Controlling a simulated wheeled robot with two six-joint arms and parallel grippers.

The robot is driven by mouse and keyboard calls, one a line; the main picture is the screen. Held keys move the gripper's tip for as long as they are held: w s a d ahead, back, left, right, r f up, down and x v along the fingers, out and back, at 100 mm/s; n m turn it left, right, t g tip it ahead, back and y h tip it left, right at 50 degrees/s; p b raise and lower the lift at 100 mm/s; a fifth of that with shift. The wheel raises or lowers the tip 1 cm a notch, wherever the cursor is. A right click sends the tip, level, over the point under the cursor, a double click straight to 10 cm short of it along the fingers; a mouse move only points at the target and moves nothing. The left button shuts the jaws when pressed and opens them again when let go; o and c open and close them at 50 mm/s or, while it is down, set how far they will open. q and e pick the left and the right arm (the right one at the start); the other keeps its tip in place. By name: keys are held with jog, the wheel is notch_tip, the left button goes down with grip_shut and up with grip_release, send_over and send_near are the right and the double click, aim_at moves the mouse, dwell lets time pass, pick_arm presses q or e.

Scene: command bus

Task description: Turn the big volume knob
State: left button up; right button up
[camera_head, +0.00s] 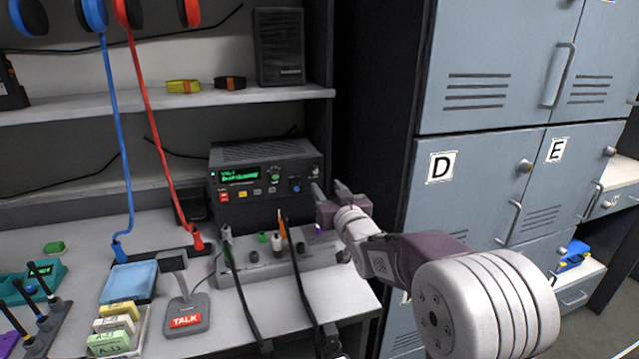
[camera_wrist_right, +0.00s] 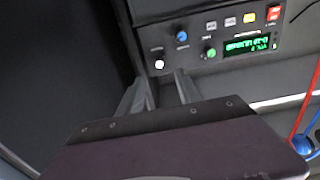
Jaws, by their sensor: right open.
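A black radio unit (camera_head: 262,210) with a green lit display stands on the desk. Its front carries a blue knob (camera_head: 295,185) and a green knob (camera_head: 275,178). In the right wrist view the blue knob (camera_wrist_right: 182,36), the green knob (camera_wrist_right: 210,52) and a small white knob (camera_wrist_right: 160,64) show on the panel. The labels are too small to tell which is the volume knob. My right gripper (camera_head: 329,190) is open and empty, just right of the radio's front, apart from the knobs. The wrist view shows its two fingers (camera_wrist_right: 162,80) below the white knob. My left gripper is not in view.
A grey connector strip (camera_head: 262,268) with plugs and black cables lies before the radio. A talk paddle (camera_head: 186,313) and a blue pad (camera_head: 128,281) are to the left. A shelf (camera_head: 160,104) hangs above. Grey lockers (camera_head: 480,190) stand at the right.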

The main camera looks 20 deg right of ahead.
aim_at(316, 172)
jog(key=w, duration=0.9)
jog(key=shift+a, duration=0.15)
grip_shut()
